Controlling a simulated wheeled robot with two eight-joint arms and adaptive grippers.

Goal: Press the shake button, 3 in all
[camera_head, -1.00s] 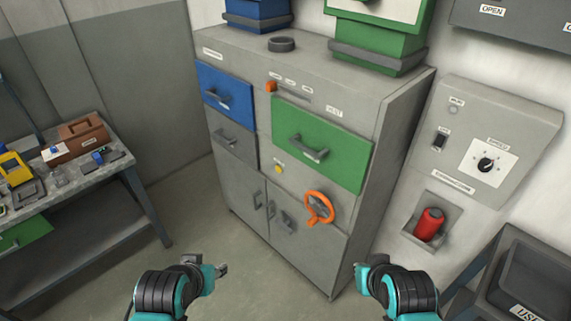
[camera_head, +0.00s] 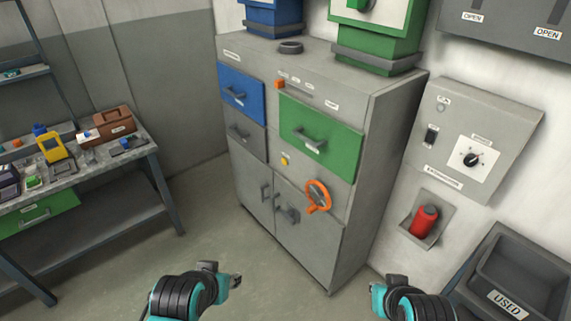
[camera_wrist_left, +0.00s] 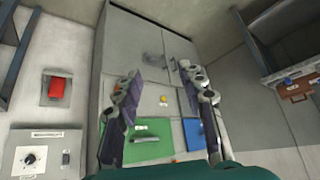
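A small yellow button (camera_head: 285,160) sits on the grey cabinet (camera_head: 290,245) front, below the green drawer (camera_head: 320,137); its label is too small to read, so I cannot confirm it is the shake button. The yellow button also shows in the left wrist view (camera_wrist_left: 163,99), between my spread fingers. My left gripper (camera_head: 236,281) is low in front of the cabinet, apart from it; the left wrist view shows its fingers (camera_wrist_left: 162,85) open and empty. My right gripper (camera_head: 378,288) is low at the right, only partly in view, touching nothing visible.
An orange handwheel (camera_head: 318,196) projects from the cabinet right of the button. A blue drawer (camera_head: 240,93) is at upper left. A workbench (camera_head: 70,178) stands left. A control panel (camera_head: 472,140), a red cylinder (camera_head: 425,221) and a USED bin (camera_head: 515,300) are at right. The floor before the cabinet is clear.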

